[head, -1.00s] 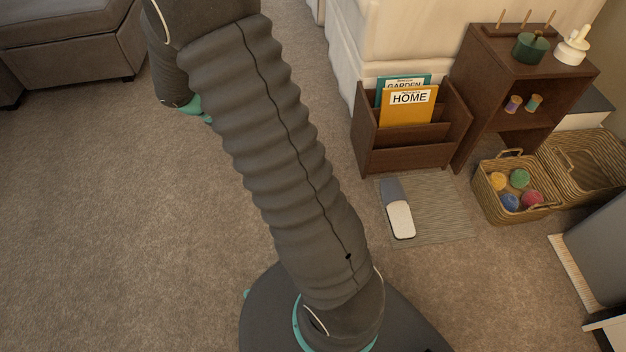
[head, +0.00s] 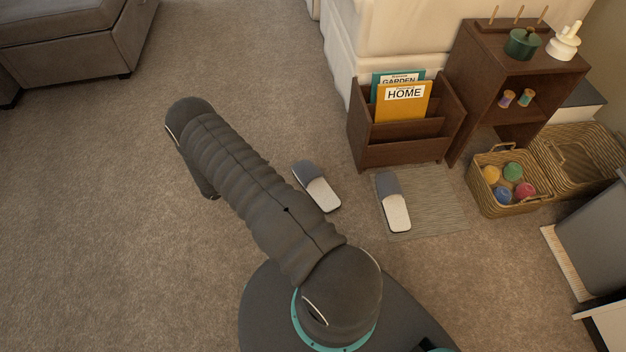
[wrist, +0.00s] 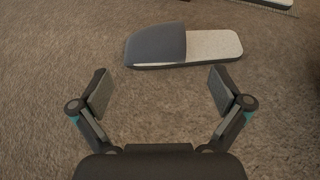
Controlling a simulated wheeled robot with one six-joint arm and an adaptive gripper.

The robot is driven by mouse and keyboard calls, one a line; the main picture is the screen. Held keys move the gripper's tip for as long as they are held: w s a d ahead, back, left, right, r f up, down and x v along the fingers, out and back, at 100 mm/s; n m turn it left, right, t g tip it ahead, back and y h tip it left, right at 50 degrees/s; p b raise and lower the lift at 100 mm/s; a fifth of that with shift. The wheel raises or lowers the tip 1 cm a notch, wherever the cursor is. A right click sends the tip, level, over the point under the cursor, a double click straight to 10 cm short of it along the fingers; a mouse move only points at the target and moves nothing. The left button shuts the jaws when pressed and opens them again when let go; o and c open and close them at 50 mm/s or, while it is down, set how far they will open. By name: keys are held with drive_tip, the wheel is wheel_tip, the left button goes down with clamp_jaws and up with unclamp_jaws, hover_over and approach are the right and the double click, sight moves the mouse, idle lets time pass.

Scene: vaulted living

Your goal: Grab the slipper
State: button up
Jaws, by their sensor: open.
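A slipper (head: 317,187) with a grey toe and a pale insole lies on the carpet, left of the mat. It also shows in the wrist view (wrist: 182,47), lying crosswise beyond my fingertips. A second matching slipper (head: 394,203) lies on the woven mat (head: 436,205). My gripper (wrist: 158,92) is open and empty over the carpet in the wrist view, with the nearer slipper ahead of it and apart from the fingers. In the head view the gripper itself is hidden behind my arm.
A magazine rack (head: 400,149) and a brown shelf unit (head: 520,90) stand at the back right. A basket with coloured balls (head: 497,207) and an empty basket (head: 578,160) are at the right. A grey sofa piece (head: 70,65) is top left. Carpet (head: 120,200) at left is clear.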

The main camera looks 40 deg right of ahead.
drive_tip(key=f, duration=0.1)
approach(309, 170)
drive_tip(key=x, duration=0.3)
drive_tip(key=shift+f, duration=0.25)
drive_tip(key=shift+r+p+x, duration=0.2)
drive_tip(key=shift+p+x, duration=0.15)
drive_tip(key=shift+x, duration=2.3)
drive_tip(key=shift+s, duration=0.1)
drive_tip(key=c, duration=1.6)
drive_tip(key=shift+c, duration=0.2)
